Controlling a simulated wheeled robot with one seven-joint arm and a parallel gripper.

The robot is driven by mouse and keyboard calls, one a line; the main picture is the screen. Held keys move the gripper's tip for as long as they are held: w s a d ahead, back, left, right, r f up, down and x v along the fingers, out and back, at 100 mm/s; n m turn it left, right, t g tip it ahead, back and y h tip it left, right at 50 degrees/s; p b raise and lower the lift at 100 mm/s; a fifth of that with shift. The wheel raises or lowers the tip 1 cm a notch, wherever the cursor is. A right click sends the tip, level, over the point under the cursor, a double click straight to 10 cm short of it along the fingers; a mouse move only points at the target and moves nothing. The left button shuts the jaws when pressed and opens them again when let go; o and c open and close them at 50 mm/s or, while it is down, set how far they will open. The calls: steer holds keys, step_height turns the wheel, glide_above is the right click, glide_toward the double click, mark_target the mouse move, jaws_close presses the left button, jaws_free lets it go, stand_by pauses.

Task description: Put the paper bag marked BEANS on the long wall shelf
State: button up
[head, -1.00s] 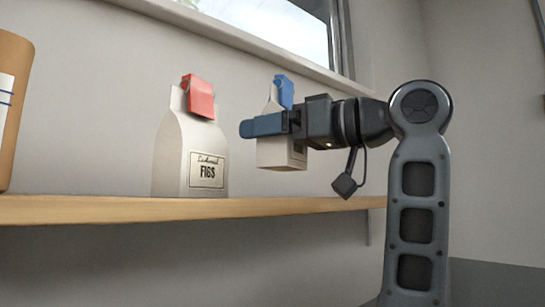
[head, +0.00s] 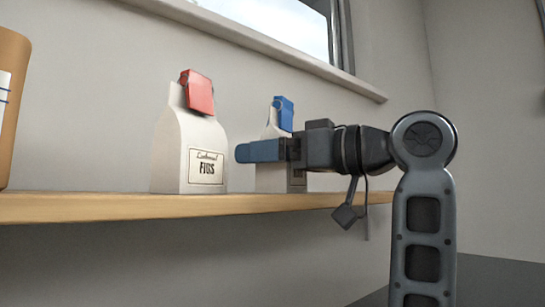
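A white paper bag with a blue clip (head: 271,180) is upright at the long wooden wall shelf (head: 120,207), right of the FIGS bag. Its lower edge meets the shelf top in the picture; I cannot tell if it bears on it. A dark label corner shows, but its word is hidden by my gripper. My gripper (head: 262,151) reaches in from the right across the middle of this bag. Its blue finger covers the bag's front, and it looks shut on the bag. The far finger is hidden.
A white bag marked FIGS (head: 185,150) with a red clip stands close on the left. A tan container (head: 12,110) stands at the shelf's far left. The window sill (head: 270,52) runs above. Shelf between container and FIGS bag is clear.

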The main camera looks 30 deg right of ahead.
steer(key=b+v, duration=0.2)
steer(key=v, duration=1)
steer(key=shift+r, duration=0.1)
stand_by(0.4)
